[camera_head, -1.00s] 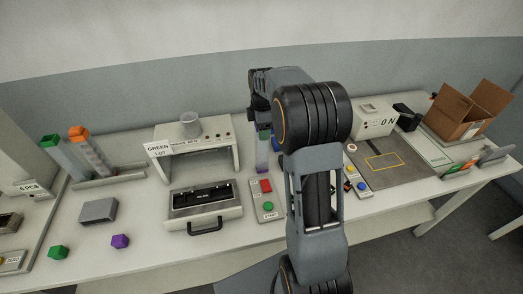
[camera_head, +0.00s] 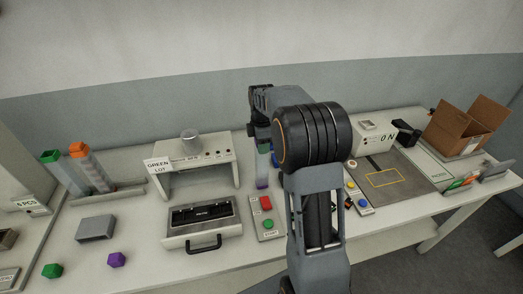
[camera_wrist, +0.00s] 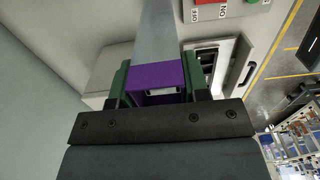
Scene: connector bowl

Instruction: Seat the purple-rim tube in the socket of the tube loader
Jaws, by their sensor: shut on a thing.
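The purple-rim tube is in my gripper (camera_wrist: 158,88). Its purple rim (camera_wrist: 155,75) sits between the two green finger pads, and its clear body (camera_wrist: 160,28) runs away toward the top of the wrist view. The tube's far end is out of the wrist view.
A panel with red and green buttons (camera_head: 267,217) lies near the tube. A black-topped case with a handle (camera_head: 203,240) is left of it. A rack (camera_head: 115,193) holds green-rim and orange-rim tubes.

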